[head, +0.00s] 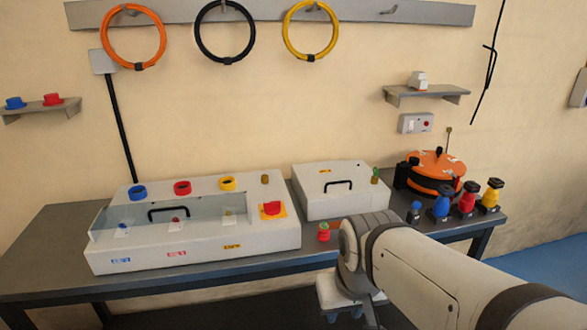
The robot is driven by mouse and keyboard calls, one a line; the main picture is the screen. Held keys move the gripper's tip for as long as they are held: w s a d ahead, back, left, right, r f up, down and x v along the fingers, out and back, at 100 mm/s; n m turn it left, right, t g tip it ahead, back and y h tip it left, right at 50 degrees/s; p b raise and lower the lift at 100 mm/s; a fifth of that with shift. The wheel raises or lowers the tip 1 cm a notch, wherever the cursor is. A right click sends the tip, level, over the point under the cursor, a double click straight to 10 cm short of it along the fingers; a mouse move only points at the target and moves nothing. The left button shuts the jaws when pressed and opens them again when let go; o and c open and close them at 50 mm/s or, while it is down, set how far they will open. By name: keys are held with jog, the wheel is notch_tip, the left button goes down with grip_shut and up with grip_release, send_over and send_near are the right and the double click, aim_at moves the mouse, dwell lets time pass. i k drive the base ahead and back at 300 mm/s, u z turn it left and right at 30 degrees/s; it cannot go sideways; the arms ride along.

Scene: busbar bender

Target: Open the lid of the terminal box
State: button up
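Two white boxes with black handles stand on the dark workbench; no readable label tells which is the terminal box. The larger box (205,238) on the left has a clear sloped cover (185,214) with a black handle, lying closed over small labelled parts. The smaller box (342,205) on the right has a flat white lid with a black handle (338,185), and the lid looks shut. My gripper (345,311) hangs at the bench's front edge, below and in front of the smaller box, apart from both handles. Its fingers are mostly hidden by my wrist and the picture's bottom edge.
Blue, red and yellow rings and a red knob (272,208) sit on the larger box. A red-green piece (324,232) stands between box and arm. An orange drum (435,165) and several coloured connectors (467,199) crowd the right end. The bench (50,270) is bare at the left.

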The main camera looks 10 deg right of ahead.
aim_at(322, 181)
jog(key=z, duration=0.05)
jog(key=i, duration=1)
jog(key=u, duration=0.1)
